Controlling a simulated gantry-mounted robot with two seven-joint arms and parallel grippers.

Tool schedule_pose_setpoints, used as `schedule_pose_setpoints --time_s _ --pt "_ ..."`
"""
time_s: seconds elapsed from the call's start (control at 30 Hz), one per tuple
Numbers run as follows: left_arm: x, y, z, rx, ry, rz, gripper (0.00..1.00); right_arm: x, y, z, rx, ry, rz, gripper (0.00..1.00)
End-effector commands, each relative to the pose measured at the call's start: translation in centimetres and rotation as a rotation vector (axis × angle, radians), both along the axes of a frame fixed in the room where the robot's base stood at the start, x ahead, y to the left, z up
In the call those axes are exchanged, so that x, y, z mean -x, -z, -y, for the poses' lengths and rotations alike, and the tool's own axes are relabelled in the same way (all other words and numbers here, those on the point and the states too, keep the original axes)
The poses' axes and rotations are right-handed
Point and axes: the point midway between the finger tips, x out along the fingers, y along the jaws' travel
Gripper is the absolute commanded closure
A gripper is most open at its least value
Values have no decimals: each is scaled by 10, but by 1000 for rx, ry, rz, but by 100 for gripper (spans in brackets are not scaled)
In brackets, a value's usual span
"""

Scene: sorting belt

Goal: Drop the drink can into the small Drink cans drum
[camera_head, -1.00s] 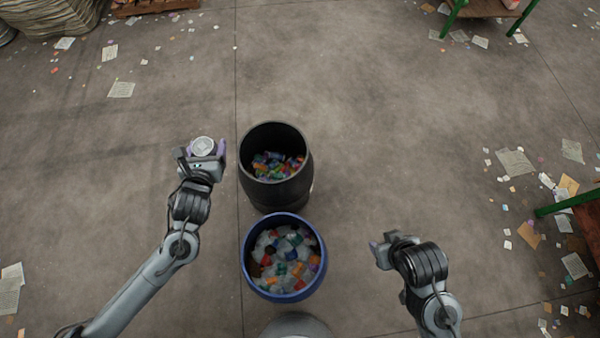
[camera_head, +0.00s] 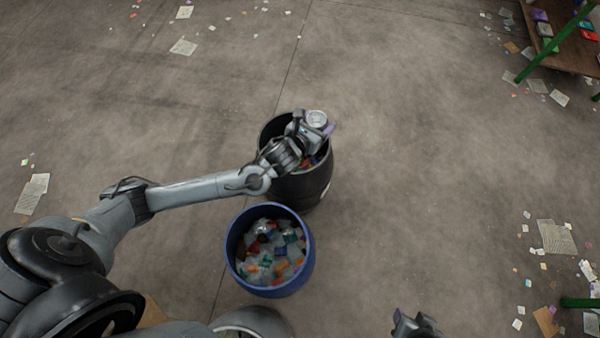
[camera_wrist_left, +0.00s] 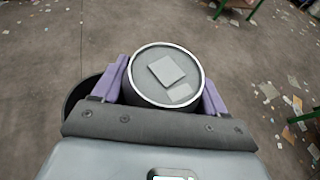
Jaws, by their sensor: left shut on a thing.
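The drink can (camera_head: 317,118) is grey with a round, pale top, and my left gripper (camera_head: 314,126) is shut on it. In the left wrist view the can (camera_wrist_left: 166,72) stands between the two purple fingers. The gripper and can are above the right part of the black drum (camera_head: 310,188), which holds colourful items. The arm hides much of the drum's opening. A blue drum (camera_head: 303,277) with mixed clear and coloured items stands nearer to me. No label is readable on either drum. My right gripper (camera_head: 410,320) is partly cut off at the bottom edge.
A table with green legs (camera_head: 548,48) stands at the top right with coloured items on it. Paper scraps (camera_head: 557,237) lie on the floor at the right.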

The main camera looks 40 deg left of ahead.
Motion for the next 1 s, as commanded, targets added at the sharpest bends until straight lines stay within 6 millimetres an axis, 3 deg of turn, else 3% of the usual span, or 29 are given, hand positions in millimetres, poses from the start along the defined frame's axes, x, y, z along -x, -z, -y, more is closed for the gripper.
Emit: schedule_pose_setpoints --time_s 0.03,0.4,0.8,1.0 --pt "-6 24 -8 -3 -7 3 56 0 23 0 0 0 1 57" --pt "-45 132 -67 -10 -61 4 56 -1 126 3 10 -5 2 57" --pt "-80 223 -128 -3 -121 1 56 -1 238 3 11 -5 3 57" --pt "-95 256 -154 3 -148 1 56 -1 290 2 7 -2 2 57"
